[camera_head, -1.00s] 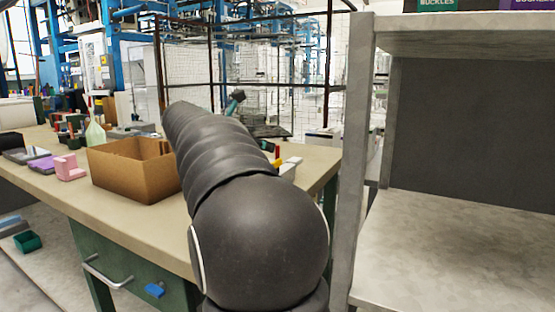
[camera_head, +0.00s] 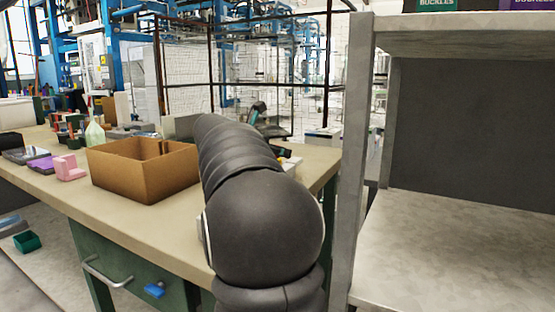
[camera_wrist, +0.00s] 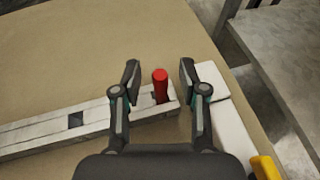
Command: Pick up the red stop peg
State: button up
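The red stop peg (camera_wrist: 160,84) stands in the end of a pale slotted bar in the wrist view. My gripper (camera_wrist: 160,72) is open, with one finger to the left of the peg and one to the right. Neither finger visibly touches the peg. In the head view the peg is hidden behind my arm.
The pale bar (camera_wrist: 40,133) lies on the tan workbench (camera_wrist: 95,55), with a white block (camera_wrist: 232,130) and a yellow part (camera_wrist: 265,168) to the right. An open cardboard box (camera_head: 145,170) stands left of my arm. A grey shelf unit (camera_head: 455,235) stands at the right.

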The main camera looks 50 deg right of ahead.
grip_shut()
jog(key=shift+r, duration=0.1)
